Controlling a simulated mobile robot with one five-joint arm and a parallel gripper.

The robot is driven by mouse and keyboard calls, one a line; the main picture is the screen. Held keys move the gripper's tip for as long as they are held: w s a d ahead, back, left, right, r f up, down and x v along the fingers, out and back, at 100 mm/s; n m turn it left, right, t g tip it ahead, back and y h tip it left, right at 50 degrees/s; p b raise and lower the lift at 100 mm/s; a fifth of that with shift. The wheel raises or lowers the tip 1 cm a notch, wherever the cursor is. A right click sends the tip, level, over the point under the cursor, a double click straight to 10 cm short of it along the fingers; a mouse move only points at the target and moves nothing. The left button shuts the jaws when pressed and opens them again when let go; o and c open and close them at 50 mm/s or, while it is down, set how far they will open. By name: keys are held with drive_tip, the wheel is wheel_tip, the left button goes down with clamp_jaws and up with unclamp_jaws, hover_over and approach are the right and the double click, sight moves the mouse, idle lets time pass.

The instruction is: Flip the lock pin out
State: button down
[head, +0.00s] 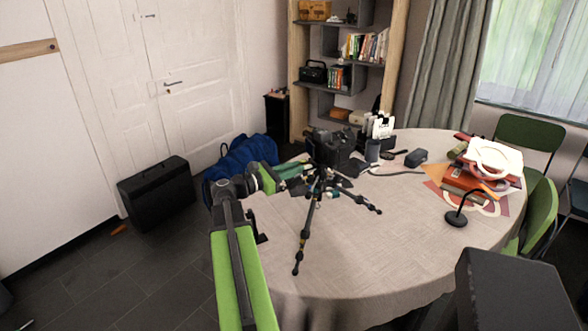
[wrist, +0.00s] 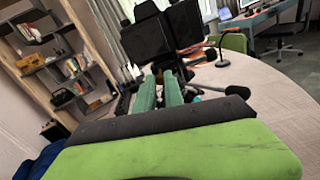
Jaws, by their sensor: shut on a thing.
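The black tripod (head: 311,215) stands on the round table with its legs spread. A tripod leg end (wrist: 237,91) shows at right in the wrist view. Dark boxy parts (wrist: 150,41) rise beyond my fingers there; I cannot tell whether they belong to the tripod. My gripper (head: 308,169), with teal fingers, reaches in from the left at the tripod's upper part. In the wrist view my gripper (wrist: 160,76) has its fingers close together, shut on a small part at the tripod. The lock pin cannot be made out; the fingertips and tripod parts hide the contact.
The round table (head: 380,240) has a clear cloth in front and to the right of the tripod. A black camera-like item (head: 335,147) stands close behind it. Books (head: 465,185) and a black lamp (head: 457,217) are at right. A blue bag (head: 240,152) lies behind my arm.

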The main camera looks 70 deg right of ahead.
drive_tip(key=shift+a, duration=0.1)
drive_tip(key=shift+w+a, duration=0.25)
drive_tip(key=shift+a, duration=0.05)
drive_tip(key=c, duration=1.4)
unclamp_jaws()
drive_tip(key=shift+c, duration=0.2)
drive_tip(key=v, duration=1.7)
drive_tip(key=shift+w+a, duration=0.15)
drive_tip(key=shift+a, duration=0.1)
